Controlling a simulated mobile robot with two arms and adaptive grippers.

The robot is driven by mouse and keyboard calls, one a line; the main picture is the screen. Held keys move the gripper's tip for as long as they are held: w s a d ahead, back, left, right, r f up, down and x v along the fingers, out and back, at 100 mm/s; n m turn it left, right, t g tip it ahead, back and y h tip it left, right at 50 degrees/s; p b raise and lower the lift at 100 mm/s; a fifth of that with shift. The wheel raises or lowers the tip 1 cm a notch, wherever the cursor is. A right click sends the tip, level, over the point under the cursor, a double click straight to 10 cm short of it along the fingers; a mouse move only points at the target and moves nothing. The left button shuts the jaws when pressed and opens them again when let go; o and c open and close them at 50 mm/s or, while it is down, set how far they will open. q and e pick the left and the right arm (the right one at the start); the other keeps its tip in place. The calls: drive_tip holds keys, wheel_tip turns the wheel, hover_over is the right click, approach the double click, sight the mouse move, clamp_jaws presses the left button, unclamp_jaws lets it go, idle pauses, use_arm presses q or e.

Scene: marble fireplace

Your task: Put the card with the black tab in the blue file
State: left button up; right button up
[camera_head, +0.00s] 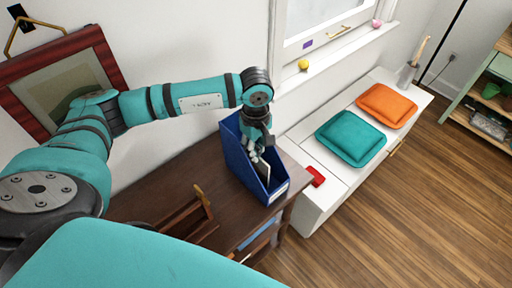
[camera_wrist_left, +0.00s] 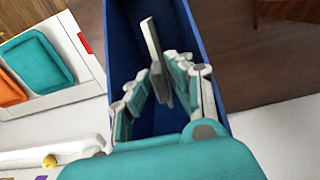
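The blue file (camera_head: 238,160) stands upright on the dark wooden table, open at the top; in the left wrist view its wall (camera_wrist_left: 205,60) runs around my fingers. My left gripper (camera_head: 258,153) reaches down into the file's opening. In the left wrist view its two fingers (camera_wrist_left: 160,75) close in from both sides on a thin card (camera_wrist_left: 150,42) with a pale edge and a dark face. The card also shows in the head view (camera_head: 264,168), inside the file's walls. I cannot make out a black tab on it. My right gripper is out of view.
A wooden rack (camera_head: 188,218) stands on the table (camera_head: 150,190) left of the file. To the right, a white bench (camera_head: 325,180) holds a red object (camera_head: 316,176), a teal cushion (camera_head: 350,138) and an orange cushion (camera_head: 386,105). A framed picture (camera_head: 60,70) is behind my left arm.

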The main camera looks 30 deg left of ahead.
use_arm(q)
drive_tip(key=shift+r, duration=0.1)
drive_tip(key=shift+r+p, duration=0.2)
drive_tip(key=shift+p, duration=0.1)
wheel_tip(320, 180, up, 12)
drive_tip(key=b, duration=0.3)
drive_tip(key=shift+f+b, duration=0.15)
drive_tip(key=shift+b, duration=0.25)
